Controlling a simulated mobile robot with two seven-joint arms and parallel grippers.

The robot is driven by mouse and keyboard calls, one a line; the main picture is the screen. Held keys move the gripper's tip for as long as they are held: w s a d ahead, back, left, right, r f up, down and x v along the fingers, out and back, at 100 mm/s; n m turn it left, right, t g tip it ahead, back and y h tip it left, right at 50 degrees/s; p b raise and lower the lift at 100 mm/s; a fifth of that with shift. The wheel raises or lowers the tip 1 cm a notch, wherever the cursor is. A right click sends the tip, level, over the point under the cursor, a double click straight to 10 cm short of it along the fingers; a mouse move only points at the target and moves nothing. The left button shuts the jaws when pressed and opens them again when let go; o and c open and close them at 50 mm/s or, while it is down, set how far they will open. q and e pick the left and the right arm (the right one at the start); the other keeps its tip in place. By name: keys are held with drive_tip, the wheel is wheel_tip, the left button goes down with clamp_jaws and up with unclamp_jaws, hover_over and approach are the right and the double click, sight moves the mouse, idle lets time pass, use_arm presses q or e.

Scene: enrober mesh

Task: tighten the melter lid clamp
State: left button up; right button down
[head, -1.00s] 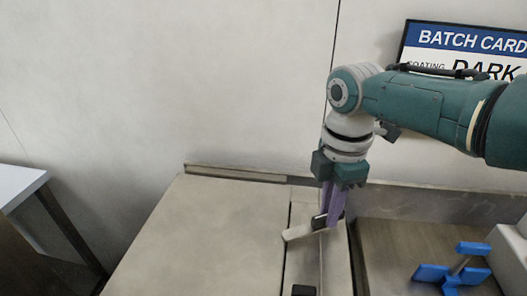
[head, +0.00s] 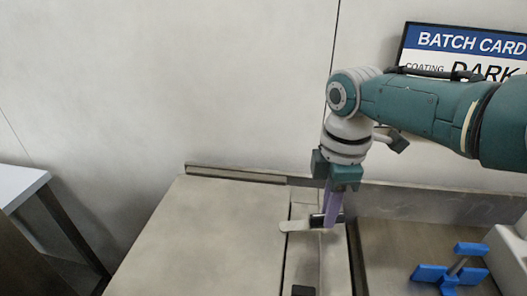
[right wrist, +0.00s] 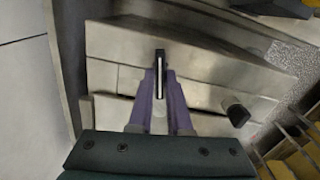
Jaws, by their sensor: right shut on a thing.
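The melter lid clamp (head: 296,226) is a pale flat lever with a dark section at its right end, lying across a narrow strip beside the large pale lid panel (head: 215,235). My right gripper (head: 331,222) points down with its purple fingers shut on the clamp's dark section. In the right wrist view the same fingers (right wrist: 160,88) close around a narrow dark piece with a light edge; the fingers hide part of it. My left gripper is out of view.
A black knob (head: 303,291) sits on the strip nearer me. A blue three-armed handle (head: 452,273) stands in the recessed grey area at right, beside a pale box (head: 508,255). A batch card sign (head: 464,48) is on the back wall. A side table (head: 20,184) stands at far left.

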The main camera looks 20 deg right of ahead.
drive_tip(key=shift+m, duration=1)
idle(0.3)
drive_tip(key=c, duration=0.9)
unclamp_jaws()
drive_tip(key=shift+r, duration=0.1)
wheel_tip(320, 180, up, 10)
drive_tip(key=p, duration=0.3)
